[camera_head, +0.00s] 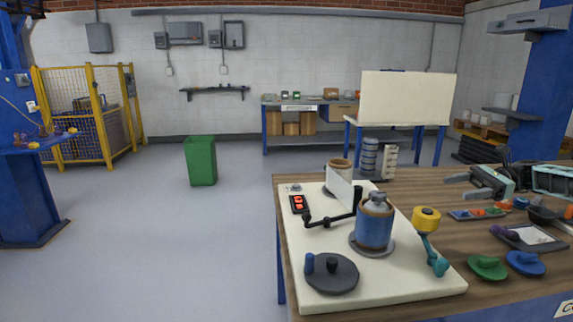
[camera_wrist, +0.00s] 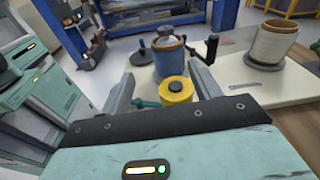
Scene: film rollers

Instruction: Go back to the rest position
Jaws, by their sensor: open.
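My gripper (camera_head: 463,187) is at the right of the head view, above the wooden table, with its grey fingers apart and pointing left. The wrist view shows the two fingers (camera_wrist: 158,66) spread, with nothing held between them. The cream board (camera_head: 420,284) carries a blue roller (camera_head: 375,226) on a grey base and a cream roller (camera_head: 340,168) behind it. A yellow-topped teal piece (camera_head: 426,219) is at the board's right edge. The wrist view shows the blue roller (camera_wrist: 168,58), the cream roller (camera_wrist: 272,45) and the yellow top (camera_wrist: 177,91).
The board also holds a black crank (camera_head: 325,221), a red-digit counter (camera_head: 299,204) and a dark disc (camera_head: 333,274) with pegs. Green (camera_head: 487,267) and blue (camera_head: 525,262) pieces and a small tray (camera_head: 530,238) lie on the table's right. A green bin (camera_head: 201,161) stands on open floor.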

